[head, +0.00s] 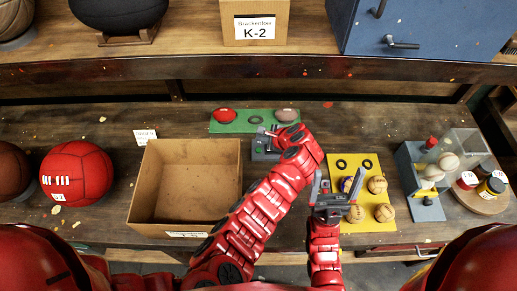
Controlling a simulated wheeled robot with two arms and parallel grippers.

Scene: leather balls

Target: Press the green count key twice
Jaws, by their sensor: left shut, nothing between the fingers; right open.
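My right gripper (330,194) is open and empty, above the left edge of the yellow mat.
An empty cardboard box (147,190) stands left of my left arm. The green mat (240,126) holds two small balls. The yellow mat (372,166) holds several balls. A red ball (76,173) is at left; a grey stand (425,205) and jars are at right.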

